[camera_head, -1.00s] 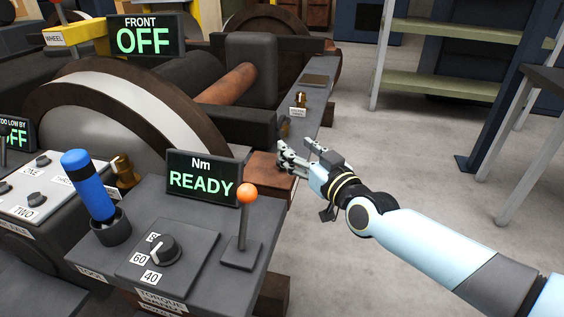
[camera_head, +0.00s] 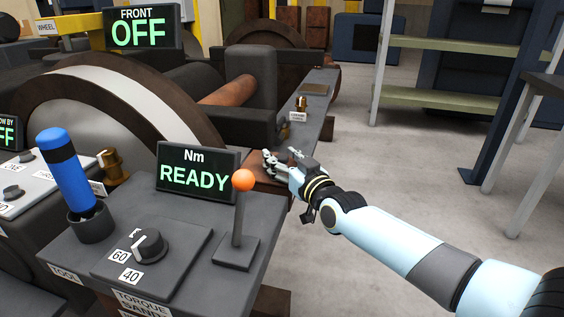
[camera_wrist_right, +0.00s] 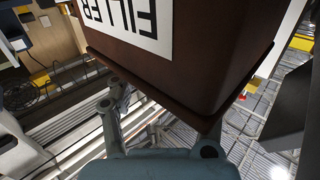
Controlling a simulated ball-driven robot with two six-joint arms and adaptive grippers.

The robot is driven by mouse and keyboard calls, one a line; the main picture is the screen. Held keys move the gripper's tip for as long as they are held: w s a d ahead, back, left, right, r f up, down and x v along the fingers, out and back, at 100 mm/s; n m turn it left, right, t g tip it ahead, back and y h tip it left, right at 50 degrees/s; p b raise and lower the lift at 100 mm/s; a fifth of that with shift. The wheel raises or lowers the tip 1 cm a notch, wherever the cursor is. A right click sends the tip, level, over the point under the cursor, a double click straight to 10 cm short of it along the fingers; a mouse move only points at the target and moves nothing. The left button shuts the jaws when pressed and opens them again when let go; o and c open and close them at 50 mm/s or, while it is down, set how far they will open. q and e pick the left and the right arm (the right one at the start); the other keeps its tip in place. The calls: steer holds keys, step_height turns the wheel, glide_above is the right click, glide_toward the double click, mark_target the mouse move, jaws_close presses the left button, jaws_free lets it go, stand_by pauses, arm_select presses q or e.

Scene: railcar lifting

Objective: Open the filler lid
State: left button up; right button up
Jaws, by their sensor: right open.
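The filler box, a brown box with a white FILLER label, fills the upper part of the right wrist view, with the label upside down (camera_wrist_right: 128,25). Its lid shows there as a brown lip (camera_wrist_right: 160,105) along the box edge and looks closed. In the head view, the brown box (camera_head: 268,182) is partly hidden behind the READY display and my right gripper. My right gripper (camera_head: 280,156) is open and empty, at the box's top. Its fingers (camera_wrist_right: 160,120) also show in the wrist view, close to the lip; I cannot tell whether they touch. My left gripper is not in view.
A grey console (camera_head: 190,235) with the READY display (camera_head: 197,172), an orange-knobbed lever (camera_head: 243,181) and a blue-handled tool (camera_head: 68,172) stands in front of the box. A brass fitting (camera_head: 300,105) sits farther along the rail. The floor at right is open before shelves (camera_head: 455,35).

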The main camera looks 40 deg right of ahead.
jaws_close()
stand_by(0.3)
stand_by(0.3)
